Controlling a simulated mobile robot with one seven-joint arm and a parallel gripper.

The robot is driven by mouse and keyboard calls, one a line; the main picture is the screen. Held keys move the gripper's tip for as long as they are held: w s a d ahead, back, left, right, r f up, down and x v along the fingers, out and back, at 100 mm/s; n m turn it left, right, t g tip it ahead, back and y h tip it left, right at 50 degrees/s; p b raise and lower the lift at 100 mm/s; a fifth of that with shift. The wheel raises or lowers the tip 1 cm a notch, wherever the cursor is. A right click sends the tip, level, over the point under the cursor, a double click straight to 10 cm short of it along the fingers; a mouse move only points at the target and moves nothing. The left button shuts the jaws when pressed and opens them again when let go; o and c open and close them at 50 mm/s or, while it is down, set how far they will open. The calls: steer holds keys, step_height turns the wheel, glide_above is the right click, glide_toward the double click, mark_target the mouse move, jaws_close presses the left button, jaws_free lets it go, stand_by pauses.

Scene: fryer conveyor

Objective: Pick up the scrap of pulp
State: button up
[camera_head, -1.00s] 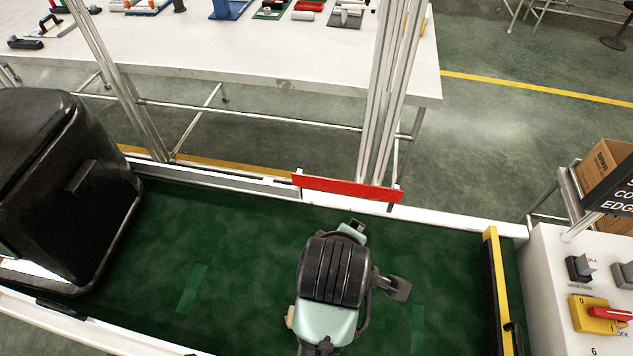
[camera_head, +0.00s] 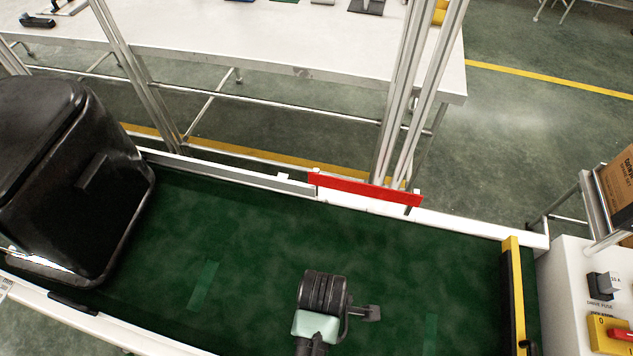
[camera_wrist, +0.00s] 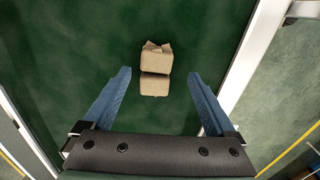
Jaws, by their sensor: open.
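The scrap of pulp (camera_wrist: 155,68) is a small beige-grey, two-lobed piece with a torn far edge. It lies on the green belt (camera_wrist: 80,40) in the wrist view. My gripper (camera_wrist: 159,76) is open, with its two blue fingers apart to the left and right of the scrap in that view. Neither finger touches it, and the gap between the fingers is empty apart from the scrap seen beyond it. In the head view my arm's end is over the lower middle of the belt (camera_head: 240,250). The fingers and the scrap cannot be made out there.
A black hooded machine (camera_head: 70,180) stands over the belt's left end. A yellow-black bar (camera_head: 514,290) crosses its right end, beside a white control box (camera_head: 570,300). A red plate (camera_head: 365,189) and metal posts (camera_head: 400,110) stand at the far rail. The belt around my arm is clear.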

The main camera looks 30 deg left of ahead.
steer(key=f, duration=0.4)
steer(key=shift+w+a+f, duration=0.1)
steer(key=shift+w+a, duration=0.05)
steer(key=shift+a, duration=0.15)
steer(key=c, duration=1.4)
